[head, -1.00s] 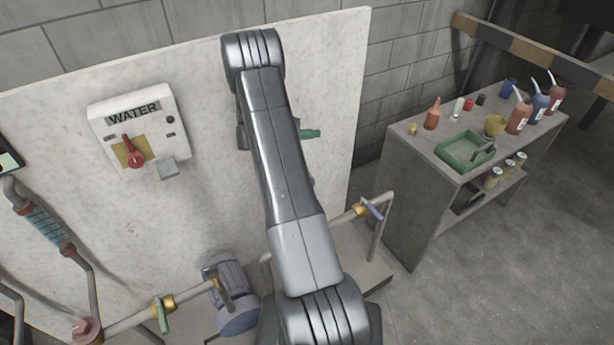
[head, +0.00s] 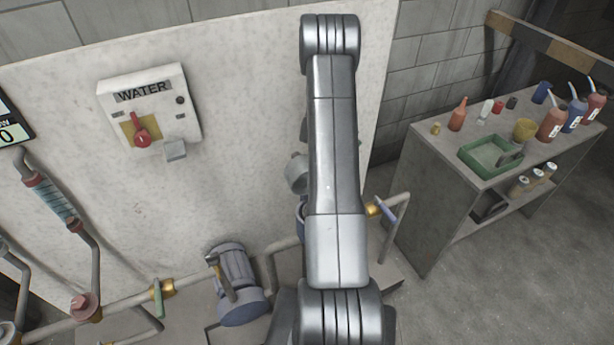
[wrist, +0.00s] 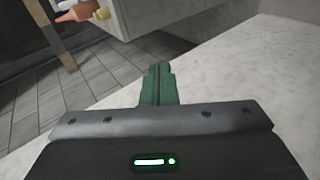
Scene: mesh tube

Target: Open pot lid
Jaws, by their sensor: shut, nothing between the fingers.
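My gripper (wrist: 158,85) shows in the wrist view as green fingers, shut together and empty. They point up the picture toward a pale slab. In the head view my arm hides the gripper. I cannot make out a pot lid for certain in either view. A blue-grey rounded pump-like body (head: 238,284) stands among the pipes at lower centre, left of my arm. A small bluish piece shows at the left edge of my arm, mostly hidden by it.
A pale board carries a WATER switch box (head: 150,108) with a red knob. Pipes with valves (head: 165,288) run along the bottom. A grey shelf unit (head: 445,180) at right holds a green tray (head: 490,156), bottles and cups. Floor at lower right is clear.

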